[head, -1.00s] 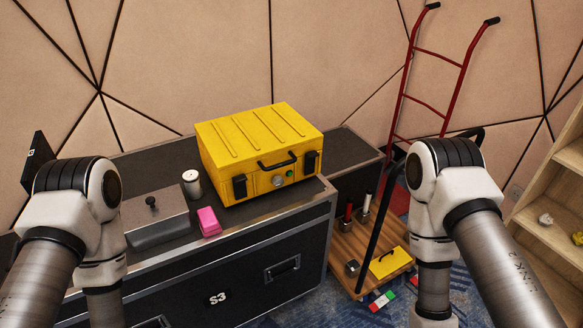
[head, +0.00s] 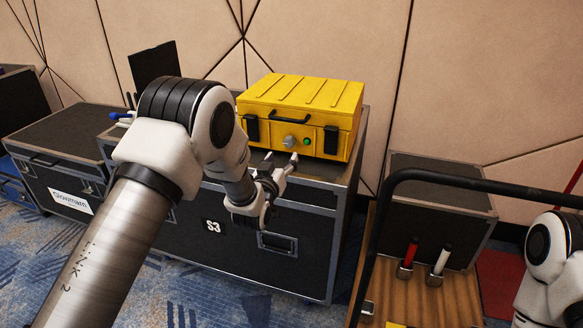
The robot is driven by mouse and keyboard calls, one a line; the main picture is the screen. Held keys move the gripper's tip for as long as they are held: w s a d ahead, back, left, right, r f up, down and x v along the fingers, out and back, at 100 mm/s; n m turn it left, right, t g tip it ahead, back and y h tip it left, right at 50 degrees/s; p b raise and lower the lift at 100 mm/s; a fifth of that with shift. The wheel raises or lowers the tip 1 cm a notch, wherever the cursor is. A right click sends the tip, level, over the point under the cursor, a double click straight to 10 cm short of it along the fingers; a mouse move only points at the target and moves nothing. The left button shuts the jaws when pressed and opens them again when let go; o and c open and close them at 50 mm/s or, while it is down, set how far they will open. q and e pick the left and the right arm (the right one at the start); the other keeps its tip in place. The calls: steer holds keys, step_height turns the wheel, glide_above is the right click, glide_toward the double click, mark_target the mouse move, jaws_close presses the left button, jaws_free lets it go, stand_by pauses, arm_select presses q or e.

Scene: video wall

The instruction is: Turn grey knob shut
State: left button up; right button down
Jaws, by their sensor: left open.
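The grey knob (head: 290,142) is on the front face of the yellow case (head: 300,105), between its two black latches and beside a small green button (head: 306,142). The case stands shut on a black flight case (head: 225,205) marked S3. My left gripper (head: 281,157) is open and empty. Its fingertips point at the case front, just below the knob in the picture. I cannot tell whether they touch anything. Part of my right arm shows at the right edge, but its gripper is outside the view.
A wooden-decked cart (head: 455,295) with a black handle stands at the right, carrying a red-handled tool (head: 410,252) and a white-handled tool (head: 442,258). More cases stand at the left. Patterned carpet (head: 120,270) lies in front.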

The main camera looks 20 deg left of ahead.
mark_target(288, 144)
arm_select(q)
steer(key=w, duration=0.8)
steer(key=shift+a+r, duration=0.15)
steer(key=shift+a, duration=0.05)
steer(key=shift+s, duration=0.1)
jaws_close()
